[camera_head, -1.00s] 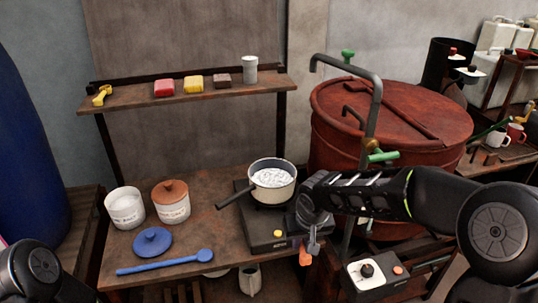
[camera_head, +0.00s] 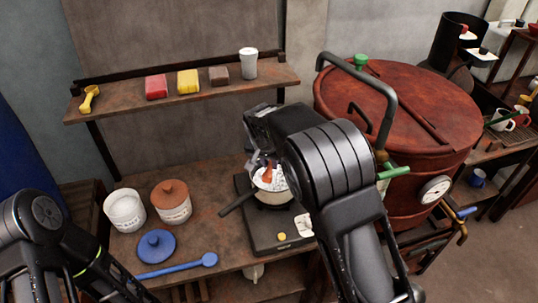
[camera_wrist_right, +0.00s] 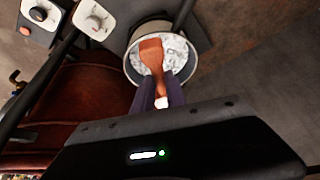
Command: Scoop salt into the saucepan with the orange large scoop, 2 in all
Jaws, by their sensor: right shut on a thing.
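My right gripper (camera_head: 259,161) is over the saucepan (camera_head: 277,199), shut on the orange scoop (camera_head: 267,173). In the right wrist view the scoop (camera_wrist_right: 151,53) lies between the fingertips (camera_wrist_right: 161,92), its bowl over the saucepan's opening (camera_wrist_right: 134,68). White chunky contents (camera_wrist_right: 176,50) fill the pan. I cannot tell whether the scoop touches them or holds anything. An open white jar (camera_head: 123,223) with white contents stands at the left of the table; its label is too small to read. My left arm shows at lower left, but its gripper is out of view.
The saucepan stands on a dark hotplate (camera_head: 266,233). A jar with a brown lid (camera_head: 171,190), a loose blue lid (camera_head: 156,246) and a blue spoon (camera_head: 180,266) are on the table. A shelf (camera_head: 130,106) is behind. A red vat (camera_head: 400,115) with a pipe stands right.

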